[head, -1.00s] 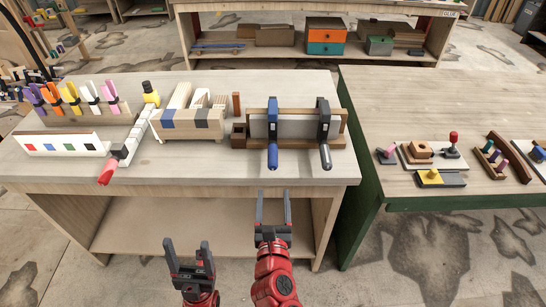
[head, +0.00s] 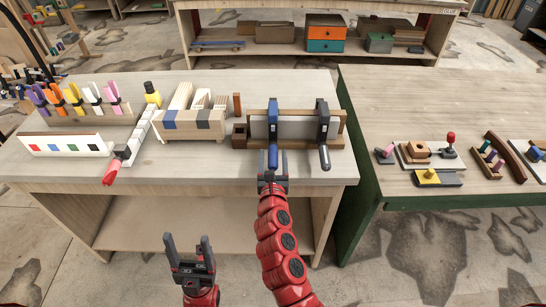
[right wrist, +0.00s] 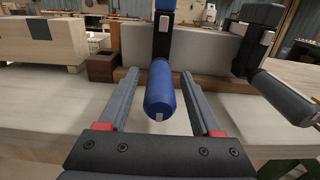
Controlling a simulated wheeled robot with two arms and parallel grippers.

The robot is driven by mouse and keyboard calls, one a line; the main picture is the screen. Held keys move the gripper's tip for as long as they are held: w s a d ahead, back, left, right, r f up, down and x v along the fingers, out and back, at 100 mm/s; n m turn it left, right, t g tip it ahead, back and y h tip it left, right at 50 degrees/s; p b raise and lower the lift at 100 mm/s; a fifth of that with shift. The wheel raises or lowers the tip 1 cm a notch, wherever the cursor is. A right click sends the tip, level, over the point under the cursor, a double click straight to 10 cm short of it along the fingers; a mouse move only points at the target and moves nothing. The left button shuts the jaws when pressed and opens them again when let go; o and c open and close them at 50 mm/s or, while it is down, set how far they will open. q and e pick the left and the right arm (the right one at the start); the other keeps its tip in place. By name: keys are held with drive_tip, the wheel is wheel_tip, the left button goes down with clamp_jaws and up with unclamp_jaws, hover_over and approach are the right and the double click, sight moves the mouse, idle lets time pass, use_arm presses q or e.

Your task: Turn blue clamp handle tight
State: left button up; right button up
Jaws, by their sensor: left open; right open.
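In the right wrist view the blue handle (right wrist: 159,90) lies between the two fingers of my right gripper (right wrist: 158,98), with a gap showing on both sides. My right gripper (head: 273,178) is open around the handle's near end. My left gripper (head: 189,254) is open and empty, low in front of the table and away from the clamps.
A dark clamp with a grey handle (head: 324,157) stands just right of the blue one. The tabletop (head: 190,168) in front is mostly clear. Another table (head: 400,100) stands to the right.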

clamp_jaws()
